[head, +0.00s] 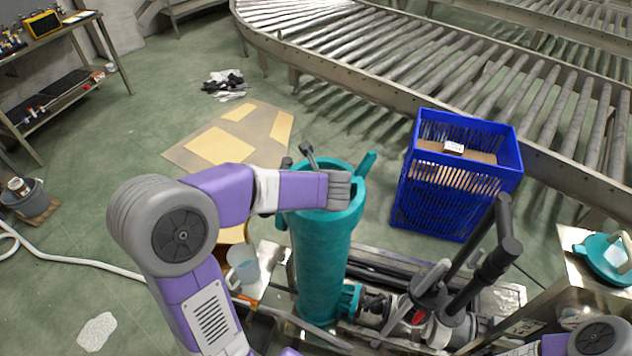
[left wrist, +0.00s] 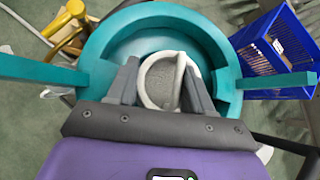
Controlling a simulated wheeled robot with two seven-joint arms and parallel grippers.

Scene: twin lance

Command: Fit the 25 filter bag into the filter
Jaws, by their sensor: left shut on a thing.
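The filter (head: 322,265) is a tall teal upright housing, open at the top, in the middle of the head view. Its round rim (left wrist: 98,45) fills much of the left wrist view, with swing-bolt arms sticking out on both sides. My left gripper (head: 338,190) is over the filter's mouth. In the left wrist view, its two grey fingers (left wrist: 162,75) are shut on the filter bag (left wrist: 160,90), a grey mesh with a white ring and handle. The bag appears within the rim's outline; how deep it sits is hidden. The head view does not show the bag. My right gripper is out of view.
A blue crate (head: 408,190) with cardboard inside stands right of the filter. A teal lid (head: 603,252) lies on a metal table at right. Black pipes (head: 490,270) rise beside the filter. A clear jug (head: 243,265) stands at left. A roller conveyor (head: 400,65) runs behind.

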